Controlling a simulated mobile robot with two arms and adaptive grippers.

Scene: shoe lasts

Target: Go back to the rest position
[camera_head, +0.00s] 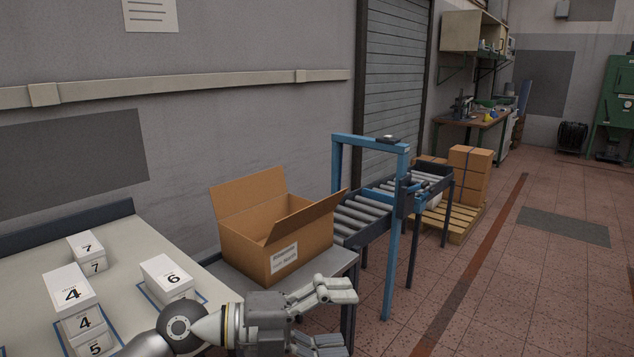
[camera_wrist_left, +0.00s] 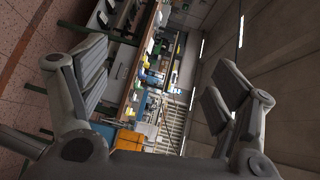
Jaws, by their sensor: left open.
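My left gripper (camera_head: 335,317) is low in the middle of the head view, with its arm coming in from the bottom left. Its two fingers are spread apart with nothing between them. It is in front of the open cardboard box (camera_head: 295,232) and appears apart from it. In the left wrist view the same gripper (camera_wrist_left: 158,95) shows its fingers wide at left and right, with only distant room between them. My right gripper is not in view.
Numbered white boxes, such as box 6 (camera_head: 168,277) and box 4 (camera_head: 70,290), stand on a pale table (camera_head: 120,232) at left. A roller conveyor (camera_head: 365,215) with a blue frame (camera_head: 391,250) stands behind the cardboard box. The tiled floor (camera_head: 520,290) at right is clear.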

